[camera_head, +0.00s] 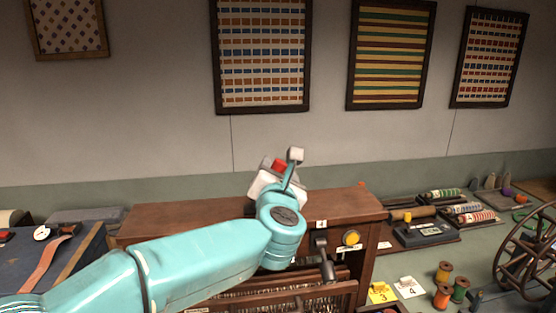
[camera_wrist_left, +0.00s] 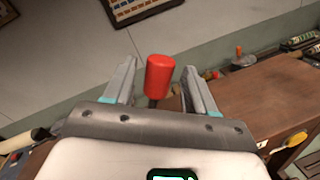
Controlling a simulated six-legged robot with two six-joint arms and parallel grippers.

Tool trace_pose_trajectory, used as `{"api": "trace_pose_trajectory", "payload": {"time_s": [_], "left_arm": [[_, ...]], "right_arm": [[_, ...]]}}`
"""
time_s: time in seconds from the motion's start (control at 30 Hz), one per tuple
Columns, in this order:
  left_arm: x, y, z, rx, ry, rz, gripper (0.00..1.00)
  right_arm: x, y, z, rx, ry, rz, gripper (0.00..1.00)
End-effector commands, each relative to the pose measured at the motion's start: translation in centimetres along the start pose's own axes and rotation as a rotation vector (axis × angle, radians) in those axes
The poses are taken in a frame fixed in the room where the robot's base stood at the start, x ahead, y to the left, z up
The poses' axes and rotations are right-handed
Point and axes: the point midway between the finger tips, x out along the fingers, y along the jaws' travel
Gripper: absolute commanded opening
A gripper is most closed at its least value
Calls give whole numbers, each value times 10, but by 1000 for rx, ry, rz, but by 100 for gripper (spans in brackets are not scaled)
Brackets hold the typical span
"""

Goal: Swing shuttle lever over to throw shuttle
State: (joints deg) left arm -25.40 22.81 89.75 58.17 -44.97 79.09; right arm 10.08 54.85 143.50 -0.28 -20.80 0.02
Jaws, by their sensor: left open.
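A lever with a red cylindrical knob (camera_wrist_left: 159,76) stands upright in the left wrist view, on a dark stem. The knob also shows in the head view (camera_head: 279,165), partly covered by my gripper, above the wooden loom (camera_head: 170,214). My left gripper (camera_wrist_left: 160,85) is open, with one finger on each side of the knob and gaps on both sides. The lever's base is hidden. My right gripper is not in view.
A dark-handled lever (camera_head: 327,265) and a yellow knob (camera_head: 351,238) are on the loom's front. Thread spools (camera_head: 442,299), numbered cards (camera_head: 381,293) and a spinning wheel (camera_head: 528,255) stand at right. A dark blue-topped surface (camera_head: 50,262) is at left.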

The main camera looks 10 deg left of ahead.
Motion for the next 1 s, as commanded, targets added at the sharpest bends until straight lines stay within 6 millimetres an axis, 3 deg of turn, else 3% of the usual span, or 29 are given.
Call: {"api": "trace_pose_trajectory", "payload": {"time_s": [0.2, 0.47, 0.63, 1.0], "left_arm": [[18, 0, 0, -1, 0, 0, 56], [19, 0, 0, -1, 0, 0, 56], [19, 0, 0, -1, -1, 0, 0], [19, 6, -5, -45, -10, 5, 0]], "right_arm": [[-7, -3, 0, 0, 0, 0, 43], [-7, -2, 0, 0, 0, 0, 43], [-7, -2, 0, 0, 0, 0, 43], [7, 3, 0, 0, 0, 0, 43]]}}
